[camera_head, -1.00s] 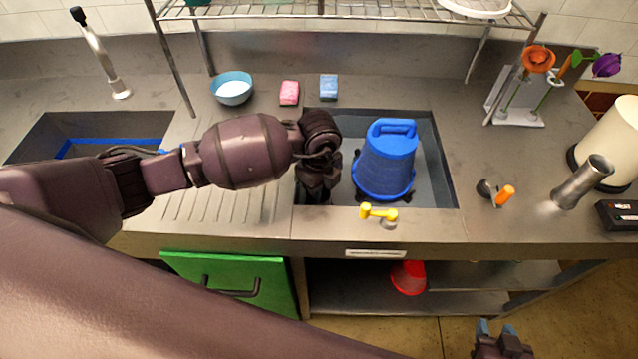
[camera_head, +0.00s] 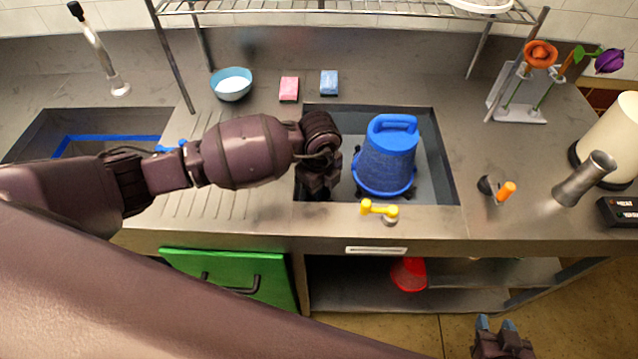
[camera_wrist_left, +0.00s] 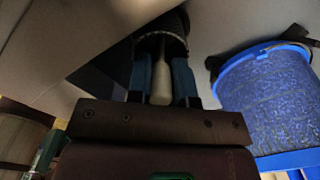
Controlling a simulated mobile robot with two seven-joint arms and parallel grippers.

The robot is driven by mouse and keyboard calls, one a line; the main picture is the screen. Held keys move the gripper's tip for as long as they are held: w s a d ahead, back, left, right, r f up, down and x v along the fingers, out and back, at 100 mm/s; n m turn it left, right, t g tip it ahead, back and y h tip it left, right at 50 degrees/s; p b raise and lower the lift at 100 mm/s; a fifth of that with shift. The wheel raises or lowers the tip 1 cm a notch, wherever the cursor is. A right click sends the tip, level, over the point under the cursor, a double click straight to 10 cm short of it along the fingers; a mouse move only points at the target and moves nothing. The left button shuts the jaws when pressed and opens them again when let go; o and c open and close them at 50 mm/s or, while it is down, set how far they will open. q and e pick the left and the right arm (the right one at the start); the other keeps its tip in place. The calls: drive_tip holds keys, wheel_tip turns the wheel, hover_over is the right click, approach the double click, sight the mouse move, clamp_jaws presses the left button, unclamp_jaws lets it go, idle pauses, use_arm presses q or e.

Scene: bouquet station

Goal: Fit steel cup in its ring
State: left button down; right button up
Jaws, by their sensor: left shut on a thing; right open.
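The steel cup (camera_head: 584,180) is a tilted grey metal cylinder on the right of the counter, with a wider lip at its upper right end. A small dark round fitting (camera_head: 487,185) with an orange handle (camera_head: 506,191) is left of it; I cannot tell whether this is the ring. My left gripper (camera_wrist_left: 160,75) is shut on a pale handle (camera_wrist_left: 161,82) with a dark, brush-like head, over the left part of the basin and far from the cup. My right gripper (camera_head: 497,326) is open, low at the bottom right, in front of the counter.
A blue bucket (camera_head: 386,160) stands upside down in the basin, close to my left gripper. A cream cylinder (camera_head: 618,140) and a dark box (camera_head: 620,212) crowd the cup. A flower stand (camera_head: 520,112) is behind.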

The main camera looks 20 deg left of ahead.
use_arm(q)
drive_tip(key=shift+f, duration=0.35)
drive_tip(key=c, duration=0.9)
unclamp_jaws()
drive_tip(key=shift+c, duration=0.2)
